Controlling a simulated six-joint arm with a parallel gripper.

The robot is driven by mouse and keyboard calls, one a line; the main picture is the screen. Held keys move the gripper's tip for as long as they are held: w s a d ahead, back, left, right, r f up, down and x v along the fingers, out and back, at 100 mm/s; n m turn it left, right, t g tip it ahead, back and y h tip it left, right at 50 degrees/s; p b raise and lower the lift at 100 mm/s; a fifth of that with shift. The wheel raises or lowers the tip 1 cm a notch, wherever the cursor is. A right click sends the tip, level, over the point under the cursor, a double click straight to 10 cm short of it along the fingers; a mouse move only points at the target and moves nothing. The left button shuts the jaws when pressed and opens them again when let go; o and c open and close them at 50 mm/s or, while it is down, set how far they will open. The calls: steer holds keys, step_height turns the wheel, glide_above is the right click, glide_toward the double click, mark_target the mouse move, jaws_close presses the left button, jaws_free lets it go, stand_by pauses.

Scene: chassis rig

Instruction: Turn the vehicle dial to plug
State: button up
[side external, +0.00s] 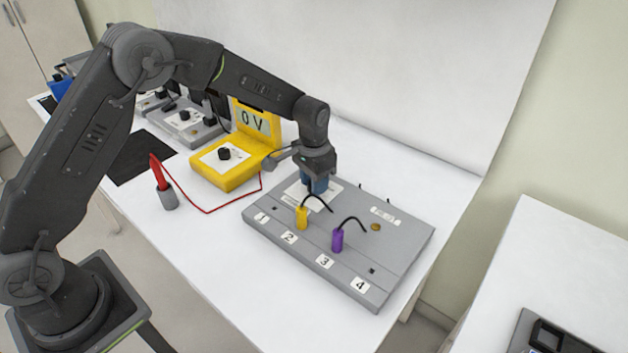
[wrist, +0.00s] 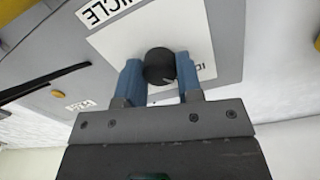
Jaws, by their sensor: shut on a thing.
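The vehicle dial (wrist: 160,66) is a round black knob on a white plate (wrist: 203,25) in the wrist view. A thin pale line on it points toward the lower right. My gripper (wrist: 160,72) has its blue fingers on both sides of the dial and is shut on it. An upside-down label (wrist: 103,8) ending in "ICLE" is beside the plate. Text on the plate is partly hidden by a finger. In the side view my gripper (side external: 316,184) points down at the back of the grey chassis box (side external: 350,222) and hides the dial.
A yellow plug (side external: 302,218) stands by number 2 and a purple plug (side external: 337,240) by number 3, both with black leads. A yellow meter (side external: 228,165) reads 0 V. A red probe (side external: 159,172) stands in a grey holder (side external: 168,199), its red wire crossing the table.

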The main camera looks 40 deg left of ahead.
steer(key=m, duration=0.3)
steer(key=shift+m, duration=2.3)
steer(key=o, duration=0.9)
steer(key=shift+r, duration=0.1)
steer(key=r, duration=1.3)
steer(key=shift+w+a+r, duration=0.1)
steer(key=shift+w+r, duration=0.1)
steer(key=shift+r, duration=0.15)
steer(key=shift+r, duration=0.1)
